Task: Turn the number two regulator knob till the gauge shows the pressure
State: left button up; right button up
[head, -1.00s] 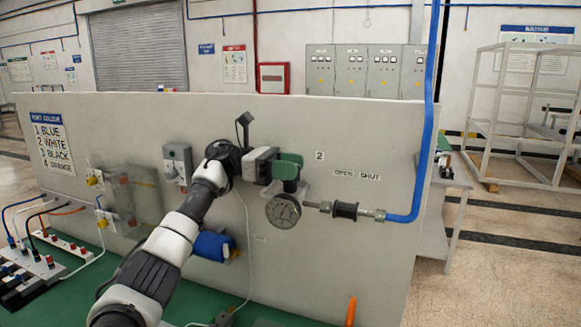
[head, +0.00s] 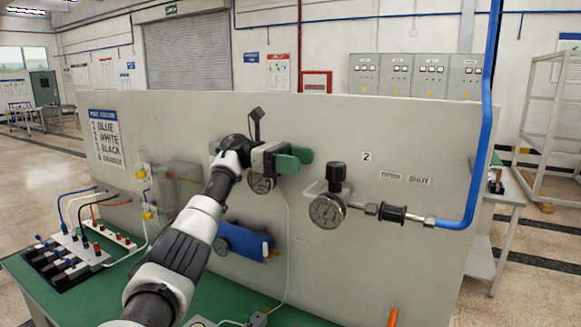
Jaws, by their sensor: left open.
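The number two regulator has a black knob (head: 336,174) on top of its body, standing out from the grey panel beside the label "2" (head: 366,157). Its round gauge (head: 327,210) sits below the knob; the needle is too small to read. My left gripper (head: 298,158), with green fingers, is open and empty. In the picture it is left of the knob, with a visible space between them. A second gauge (head: 262,184) is partly hidden below my left gripper. My right gripper is not in view.
A black fitting (head: 392,213) joins the regulator to a blue pipe (head: 470,205) on the right. A blue cylinder (head: 243,242) is mounted low on the panel. A "PORT COLOUR" sign (head: 106,138) hangs at left. Coloured leads and a terminal block (head: 75,250) lie on the green bench.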

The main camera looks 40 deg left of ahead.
pick_arm(q)
jog(key=shift+v, duration=1.1)
